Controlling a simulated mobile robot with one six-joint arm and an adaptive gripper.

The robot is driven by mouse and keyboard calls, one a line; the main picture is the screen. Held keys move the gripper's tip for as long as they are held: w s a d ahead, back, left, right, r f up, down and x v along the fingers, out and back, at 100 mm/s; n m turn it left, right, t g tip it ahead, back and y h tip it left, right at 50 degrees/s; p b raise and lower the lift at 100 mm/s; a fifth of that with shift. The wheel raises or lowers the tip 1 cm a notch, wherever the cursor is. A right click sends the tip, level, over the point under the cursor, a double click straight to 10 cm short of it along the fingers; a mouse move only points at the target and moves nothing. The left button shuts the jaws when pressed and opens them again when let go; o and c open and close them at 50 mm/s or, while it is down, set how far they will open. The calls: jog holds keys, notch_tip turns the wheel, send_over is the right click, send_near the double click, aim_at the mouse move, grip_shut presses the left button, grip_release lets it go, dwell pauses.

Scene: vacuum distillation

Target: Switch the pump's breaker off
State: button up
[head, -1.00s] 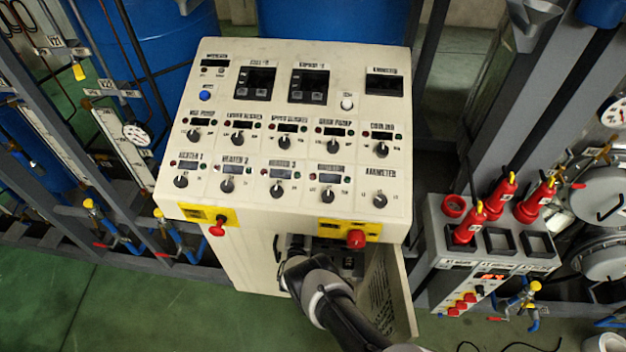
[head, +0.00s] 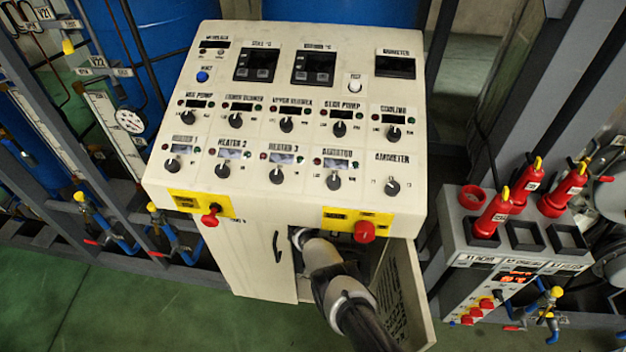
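The cream control console (head: 300,205) stands in the middle of the head view, with labelled knobs on its sloped top, among them ones marked for pumps. Below the top, its right cabinet door (head: 403,290) stands open. My arm (head: 335,285) reaches into the opening under the console's front edge. My gripper is hidden inside the cabinet, behind the arm and under the console's overhang. The breakers are not clearly visible; the cabinet inside is dark and mostly covered by my arm.
A red knob on a yellow plate (head: 364,232) sits just above the opening, and a red-handled switch (head: 210,216) is at the front left. A grey unit with red handles (head: 480,245) stands at the right. Green floor (head: 180,310) is free in front.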

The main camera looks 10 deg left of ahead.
jog(key=shift+w, duration=0.1)
jog(key=shift+c, duration=0.3)
grip_shut()
jog(key=shift+f, duration=0.1)
